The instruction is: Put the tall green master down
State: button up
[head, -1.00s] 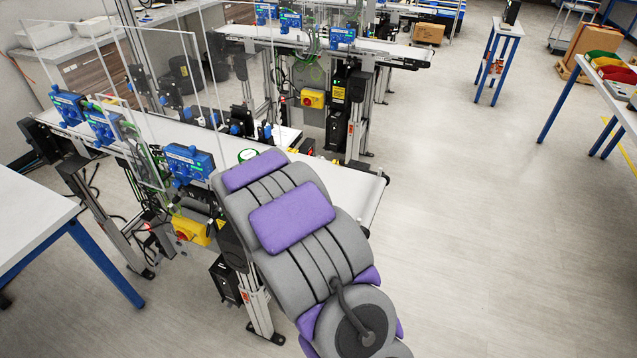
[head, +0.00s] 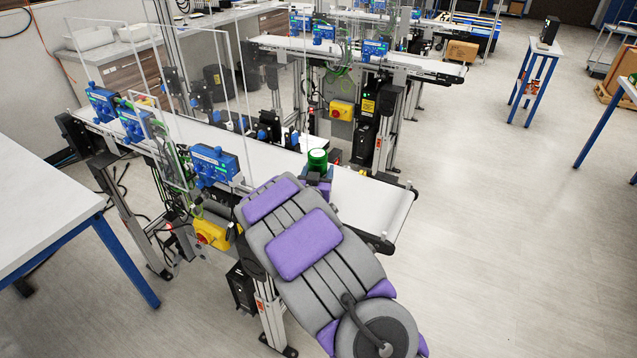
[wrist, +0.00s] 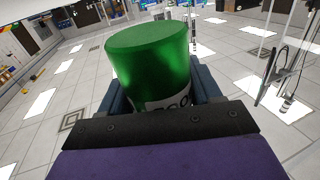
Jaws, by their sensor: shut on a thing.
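The tall green master (head: 317,158) is a green cylinder with a flat top, and its upper part shows just past the end of my arm in the head view. In the wrist view the green master (wrist: 150,62) stands between the fingers, with a pale band with dark letters low on its side. My gripper (head: 318,180) is shut on it, over the white belt of the near conveyor (head: 375,205). My arm hides the master's lower end in the head view, so I cannot tell whether it touches the belt.
Blue sensor units (head: 215,165) and clear upright panels (head: 195,90) line the near conveyor to the left. A second conveyor (head: 400,62) runs behind. A white table (head: 40,215) stands at the left.

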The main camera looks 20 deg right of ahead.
jog(key=f, duration=0.3)
jog(key=shift+a+b, duration=0.25)
jog(key=shift+b, duration=0.1)
jog(key=shift+a, duration=0.15)
jog(key=shift+f, duration=0.1)
jog(key=o, duration=1.4)
jog(key=shift+d, duration=0.2)
jog(key=shift+a, duration=0.1)
jog(key=p+v, duration=0.1)
jog(key=v, duration=1.1)
jog(key=shift+p, duration=0.35)
